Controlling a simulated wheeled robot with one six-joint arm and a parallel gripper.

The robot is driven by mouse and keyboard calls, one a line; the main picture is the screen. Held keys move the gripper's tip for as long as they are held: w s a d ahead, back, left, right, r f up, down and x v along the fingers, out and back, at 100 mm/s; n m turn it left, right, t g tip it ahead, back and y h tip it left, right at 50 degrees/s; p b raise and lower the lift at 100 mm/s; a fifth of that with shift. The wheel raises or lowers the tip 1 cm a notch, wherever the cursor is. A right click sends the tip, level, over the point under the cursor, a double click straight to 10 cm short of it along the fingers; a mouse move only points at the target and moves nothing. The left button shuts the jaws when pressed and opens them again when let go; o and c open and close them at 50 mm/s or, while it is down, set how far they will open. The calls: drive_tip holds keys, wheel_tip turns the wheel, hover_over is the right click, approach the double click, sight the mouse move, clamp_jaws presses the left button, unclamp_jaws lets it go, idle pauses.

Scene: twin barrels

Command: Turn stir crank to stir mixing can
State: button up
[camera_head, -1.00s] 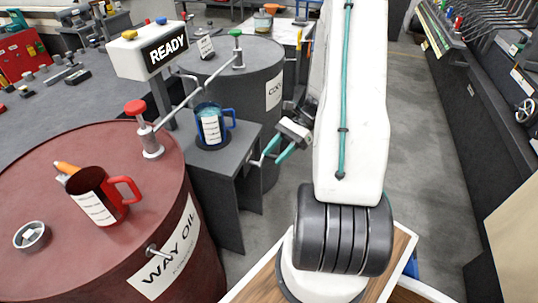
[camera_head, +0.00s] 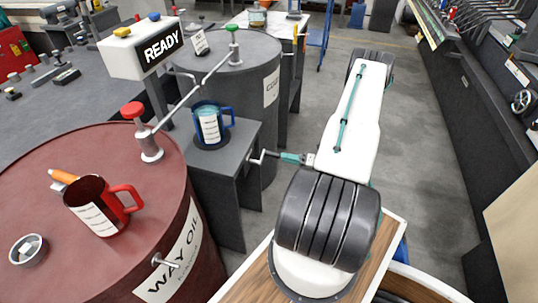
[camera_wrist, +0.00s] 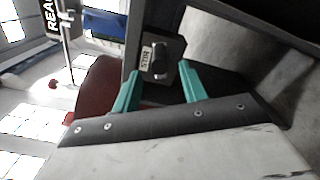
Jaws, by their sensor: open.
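The stir crank (camera_head: 258,158) is a small metal crank on the right side of the dark grey stand (camera_head: 228,157). In the wrist view the crank (camera_wrist: 159,68) shows beside a plate marked STIR (camera_wrist: 147,58). A clear can with a blue handle (camera_head: 208,126), probably the mixing can, stands upright on the stand; its label is not readable. My gripper (camera_head: 283,157) is at the crank's outer end. In the wrist view my gripper (camera_wrist: 160,70) is open, its teal fingers on either side of the crank; contact is not clear.
A red WAY OIL barrel (camera_head: 120,270) with a red mug (camera_head: 92,208) stands at left. A grey barrel (camera_head: 262,75) stands behind the stand. A READY sign box (camera_head: 140,50) rises above. Dark machinery (camera_head: 475,120) lines the right; the floor aisle (camera_head: 415,130) is clear.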

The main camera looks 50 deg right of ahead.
sight(265, 153)
drive_tip(key=x, duration=0.7)
drive_tip(key=shift+w, duration=0.2)
